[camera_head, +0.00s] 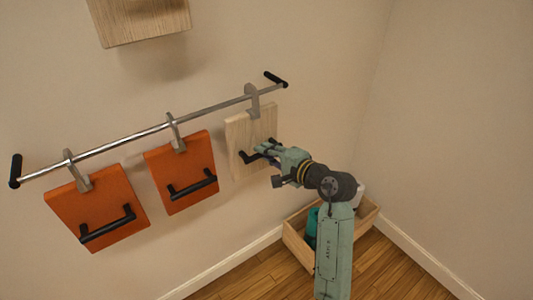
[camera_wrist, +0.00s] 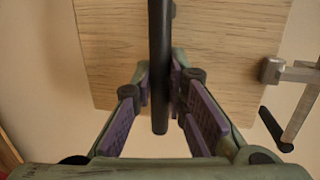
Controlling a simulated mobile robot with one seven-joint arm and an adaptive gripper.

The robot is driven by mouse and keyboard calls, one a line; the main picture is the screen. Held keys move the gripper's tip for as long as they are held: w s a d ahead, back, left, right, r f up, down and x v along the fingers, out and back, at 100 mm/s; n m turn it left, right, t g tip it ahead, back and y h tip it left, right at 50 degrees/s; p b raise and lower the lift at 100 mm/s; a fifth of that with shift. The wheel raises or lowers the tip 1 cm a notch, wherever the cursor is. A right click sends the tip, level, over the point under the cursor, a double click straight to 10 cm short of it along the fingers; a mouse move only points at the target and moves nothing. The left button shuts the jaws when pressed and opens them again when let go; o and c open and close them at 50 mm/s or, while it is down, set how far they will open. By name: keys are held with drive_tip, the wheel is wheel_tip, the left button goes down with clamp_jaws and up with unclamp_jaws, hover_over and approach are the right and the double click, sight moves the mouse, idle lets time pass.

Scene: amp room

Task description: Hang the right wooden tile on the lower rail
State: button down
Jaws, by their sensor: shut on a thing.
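The wooden tile (camera_head: 240,133) is pale wood with a black bar handle (camera_head: 247,158) and a grey hook (camera_head: 252,100) at its top. It is at the right end of the metal lower rail (camera_head: 150,130), with its hook at the rail; exact seating is hard to tell. My gripper (camera_head: 266,150) is at the tile's handle, shut on it. In the wrist view the black handle (camera_wrist: 159,60) runs between the purple finger pads, with the tile (camera_wrist: 105,55) behind it. The grey hook (camera_wrist: 272,70) and part of the rail (camera_wrist: 300,115) show at the right.
Two orange tiles (camera_head: 75,200) (camera_head: 160,165) with black handles hang on the rail to the left. Another wooden panel (camera_head: 140,20) is above. A wooden crate (camera_head: 298,250) holding a teal item (camera_head: 311,225) stands on the floor below, near the wall corner.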

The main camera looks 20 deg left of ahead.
drive_tip(key=shift+r, duration=0.1)
drive_tip(key=c, duration=1.6)
unclamp_jaws()
drive_tip(key=shift+c, duration=0.2)
drive_tip(key=shift+o, duration=0.6)
drive_tip(key=shift+d, duration=0.1)
